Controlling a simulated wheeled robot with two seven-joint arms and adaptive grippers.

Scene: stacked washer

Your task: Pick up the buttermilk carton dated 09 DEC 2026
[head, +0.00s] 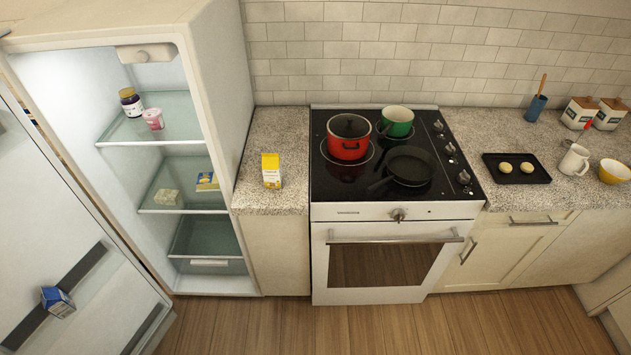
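A small yellow and white carton (271,171) stands upright on the speckled counter, left of the stove. A blue and white carton (58,302) sits in the shelf of the open fridge door at the lower left. The printing on both cartons is too small to read, so I cannot tell which is buttermilk or what date either bears. Neither of my grippers is in view.
The fridge (216,80) stands open at the left; its shelves hold a dark jar (131,101), a pink cup (153,119) and small packets. A red pot (348,145), green pot (397,121) and black pan (410,166) are on the stove. Counter around the yellow carton is clear.

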